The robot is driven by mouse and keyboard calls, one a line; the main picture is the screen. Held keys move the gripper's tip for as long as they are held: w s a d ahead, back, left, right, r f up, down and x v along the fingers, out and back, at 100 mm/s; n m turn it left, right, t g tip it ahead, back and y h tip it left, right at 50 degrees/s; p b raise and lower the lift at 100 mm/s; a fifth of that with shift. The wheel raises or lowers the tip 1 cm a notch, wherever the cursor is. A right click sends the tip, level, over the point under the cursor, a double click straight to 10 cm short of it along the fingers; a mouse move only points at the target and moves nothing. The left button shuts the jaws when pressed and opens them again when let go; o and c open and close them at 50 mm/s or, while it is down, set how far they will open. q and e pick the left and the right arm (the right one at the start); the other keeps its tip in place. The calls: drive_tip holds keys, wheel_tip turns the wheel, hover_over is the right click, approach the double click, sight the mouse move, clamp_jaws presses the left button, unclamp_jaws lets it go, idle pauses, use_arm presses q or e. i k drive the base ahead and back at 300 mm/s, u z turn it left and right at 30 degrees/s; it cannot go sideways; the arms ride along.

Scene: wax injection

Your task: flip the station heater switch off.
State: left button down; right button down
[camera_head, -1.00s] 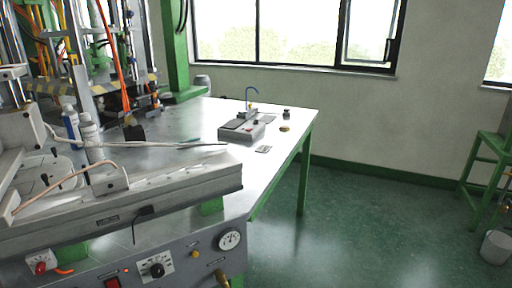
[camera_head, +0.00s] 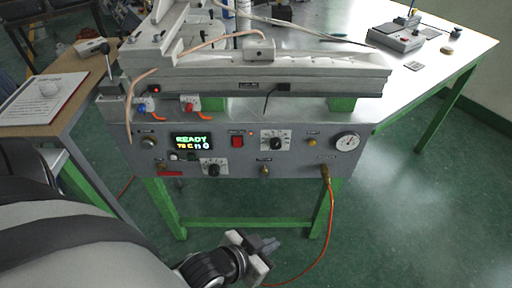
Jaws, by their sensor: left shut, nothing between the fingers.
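The station's grey control panel (camera_head: 225,165) faces me at the front of the green-legged bench. My right gripper is out of view.
The panel also carries black knobs (camera_head: 276,140), a round gauge (camera_head: 347,142) and a hose fitting (camera_head: 325,172) with an orange hose hanging down. A wooden side table (camera_head: 75,125) with a sheet stands at the left. Green floor is clear at the right.

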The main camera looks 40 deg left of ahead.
sight(237, 140)
drive_tip(key=z, duration=0.85)
drive_tip(key=i, duration=1.65)
drive_tip(key=u, duration=2.75)
